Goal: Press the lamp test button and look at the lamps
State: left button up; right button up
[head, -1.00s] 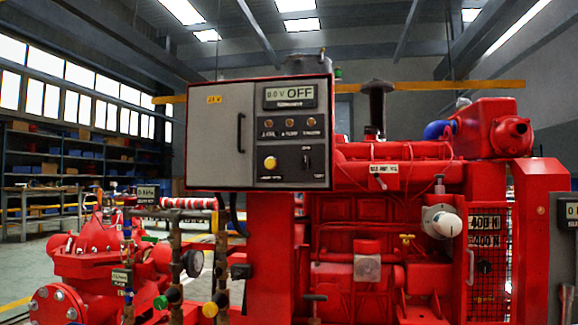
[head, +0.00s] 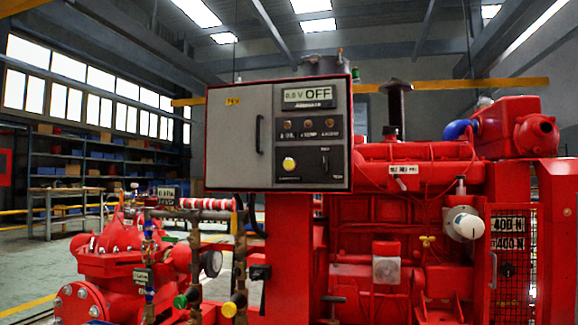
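The control panel (head: 237,162) is a grey box with a red frame, mounted on a red post in the middle of the head view. Its display (head: 307,96) reads OFF beside a small voltage figure. Below it is a row of three small lamps (head: 308,124), dull amber and not visibly lit. A yellow round button (head: 289,164) sits lower left on the black plate, with a small label too blurred to read. A dark selector switch (head: 325,162) is to its right. Neither of my grippers is in view.
The red diesel engine (head: 400,210) stands behind and right of the panel. A red pump (head: 108,255) with pipes, gauges and valves is at lower left. A mesh guard (head: 510,270) is at right. Open floor (head: 30,270) shows at far left, before shelving (head: 100,160).

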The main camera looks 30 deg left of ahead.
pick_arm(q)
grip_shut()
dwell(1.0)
